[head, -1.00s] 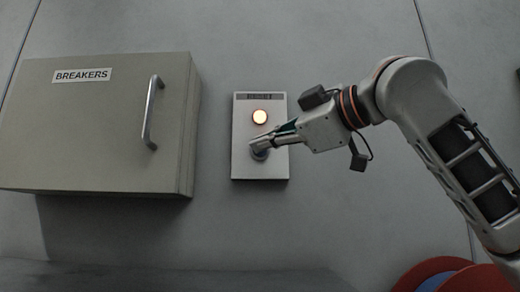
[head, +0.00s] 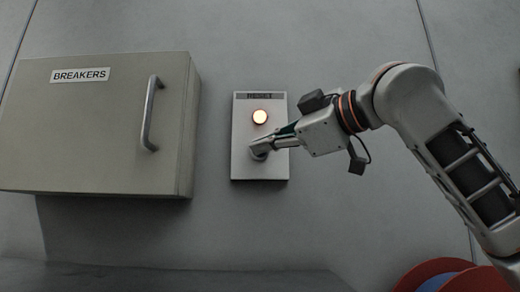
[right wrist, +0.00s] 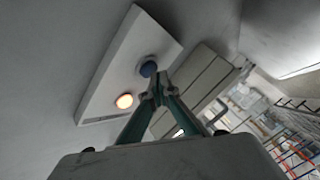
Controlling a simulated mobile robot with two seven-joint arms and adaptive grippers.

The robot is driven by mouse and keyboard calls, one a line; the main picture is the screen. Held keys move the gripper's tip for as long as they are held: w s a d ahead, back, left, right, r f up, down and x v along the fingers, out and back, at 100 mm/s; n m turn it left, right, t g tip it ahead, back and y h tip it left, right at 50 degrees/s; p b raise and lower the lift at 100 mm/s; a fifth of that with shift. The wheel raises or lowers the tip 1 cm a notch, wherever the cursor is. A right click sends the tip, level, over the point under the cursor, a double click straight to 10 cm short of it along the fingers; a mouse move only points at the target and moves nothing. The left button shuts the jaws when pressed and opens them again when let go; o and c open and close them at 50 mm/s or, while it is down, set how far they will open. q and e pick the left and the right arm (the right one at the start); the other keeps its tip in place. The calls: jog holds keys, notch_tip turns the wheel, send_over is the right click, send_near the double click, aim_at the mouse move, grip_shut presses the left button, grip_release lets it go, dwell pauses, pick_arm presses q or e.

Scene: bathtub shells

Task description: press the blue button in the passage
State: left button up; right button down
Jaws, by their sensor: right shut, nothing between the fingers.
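The blue button (right wrist: 148,68) is a round dark-blue knob on a pale wall panel (head: 240,165), below a lit orange-white lamp (head: 260,117). The panel and lamp (right wrist: 124,100) also show in the right wrist view. My right gripper (head: 262,147) is shut and empty, its fingertips in front of the lower half of the panel. In the head view they mostly cover the button. In the right wrist view the fingertips (right wrist: 158,88) are right at the button's edge; I cannot tell whether they touch it. My left gripper is not in view.
A grey cabinet (head: 80,140) labelled BREAKERS, with a bar handle (head: 150,112), juts from the wall left of the panel. A red and blue round object (head: 425,272) is at the lower right. The wall between cabinet and panel is bare.

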jog(key=shift+w, duration=0.4)
dwell(0.3)
jog(key=shift+s, duration=0.85)
jog(key=shift+s+b, duration=0.75)
jog(key=shift+s, duration=1.75)
